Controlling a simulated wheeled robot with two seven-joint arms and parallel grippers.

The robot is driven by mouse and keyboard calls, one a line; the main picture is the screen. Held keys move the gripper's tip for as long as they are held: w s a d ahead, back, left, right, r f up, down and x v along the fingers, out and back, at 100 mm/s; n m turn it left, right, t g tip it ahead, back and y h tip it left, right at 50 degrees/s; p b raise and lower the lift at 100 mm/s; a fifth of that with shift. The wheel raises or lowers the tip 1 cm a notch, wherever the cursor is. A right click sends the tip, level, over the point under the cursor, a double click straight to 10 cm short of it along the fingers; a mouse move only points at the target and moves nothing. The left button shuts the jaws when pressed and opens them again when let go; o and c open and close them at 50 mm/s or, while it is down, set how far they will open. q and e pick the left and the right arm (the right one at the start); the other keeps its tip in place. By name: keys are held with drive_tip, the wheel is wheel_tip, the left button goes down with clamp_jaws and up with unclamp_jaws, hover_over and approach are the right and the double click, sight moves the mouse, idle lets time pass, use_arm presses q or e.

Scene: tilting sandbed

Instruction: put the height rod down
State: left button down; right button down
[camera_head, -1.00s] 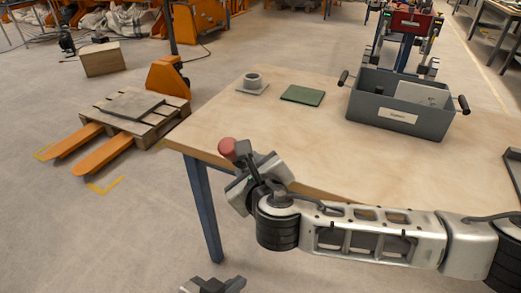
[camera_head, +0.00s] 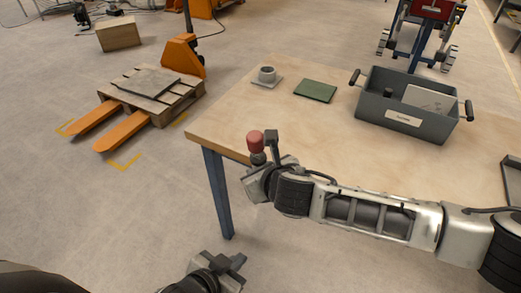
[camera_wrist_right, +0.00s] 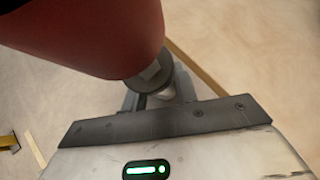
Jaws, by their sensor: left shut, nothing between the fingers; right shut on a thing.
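The height rod (camera_head: 255,143) shows in the head view as a short red piece with a dark lower part. My right gripper (camera_head: 262,160) is shut on it, at the table's front left corner. In the right wrist view the rod (camera_wrist_right: 100,35) is a wide red cylinder at the upper left, ending in a dark collar and a metal stub between the fingers (camera_wrist_right: 158,97). Its far end is out of that view. I cannot tell whether it touches the table. My left gripper (camera_head: 228,266) is shut and empty, low over the floor in front of the table.
The wooden table (camera_head: 235,110) has clear room at its left and middle. A dark tray (camera_head: 512,180) is at the right edge. An orange pallet truck (camera_head: 180,55) stands left.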

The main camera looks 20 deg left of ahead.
drive_tip(key=shift+w+r+g, duration=0.1)
drive_tip(key=shift+r+g, duration=0.2)
drive_tip(key=shift+g, duration=0.1)
drive_tip(key=shift+f+m+g, duration=0.3)
drive_tip(key=shift+g, duration=0.1)
